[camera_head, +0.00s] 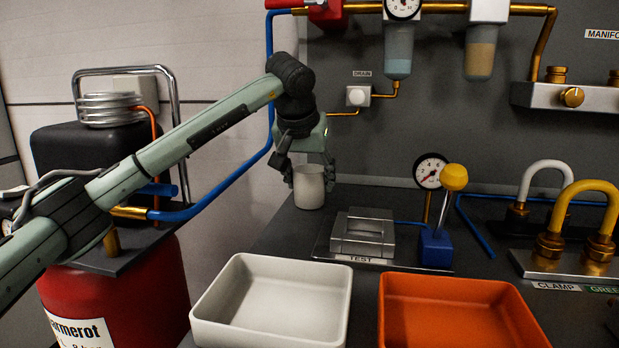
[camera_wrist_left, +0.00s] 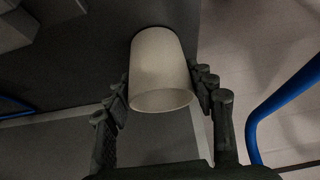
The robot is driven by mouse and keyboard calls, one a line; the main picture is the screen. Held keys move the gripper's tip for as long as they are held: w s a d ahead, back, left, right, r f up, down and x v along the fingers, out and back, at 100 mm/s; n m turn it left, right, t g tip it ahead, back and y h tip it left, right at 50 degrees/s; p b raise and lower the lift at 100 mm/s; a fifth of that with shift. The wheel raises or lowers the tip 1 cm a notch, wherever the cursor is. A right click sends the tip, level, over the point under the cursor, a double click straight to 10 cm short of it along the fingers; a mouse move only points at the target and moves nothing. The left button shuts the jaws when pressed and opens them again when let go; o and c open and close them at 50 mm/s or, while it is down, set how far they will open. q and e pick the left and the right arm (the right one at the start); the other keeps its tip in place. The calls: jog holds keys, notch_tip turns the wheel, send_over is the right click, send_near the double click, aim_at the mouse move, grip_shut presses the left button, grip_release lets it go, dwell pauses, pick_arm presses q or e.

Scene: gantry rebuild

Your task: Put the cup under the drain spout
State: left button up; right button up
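The pale cup (camera_head: 309,188) is upright at the back left of the bench, below and a little left of the drain spout (camera_head: 340,113), a thin brass pipe by the white DRAIN valve (camera_head: 357,96). My left gripper (camera_head: 309,172) comes down over the cup, one finger on each side. In the left wrist view, the cup (camera_wrist_left: 160,75) is between the finger pads (camera_wrist_left: 162,92), which appear to touch its sides. I cannot tell whether its base rests on the bench. My right gripper is not in view.
A grey block on the TEST plate (camera_head: 362,235) and a gauge with a yellow knob (camera_head: 454,177) stand to the right. A white tray (camera_head: 335,290) and an orange tray (camera_head: 395,300) are in front. A blue hose (camera_head: 225,185) runs behind the left arm. A red tank (camera_head: 165,290) stands left.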

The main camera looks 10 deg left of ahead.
pick_arm(q)
jog(key=o, duration=0.4)
jog(key=shift+o, duration=0.2)
jog(key=shift+r, duration=0.2)
jog(key=v, duration=1.2)
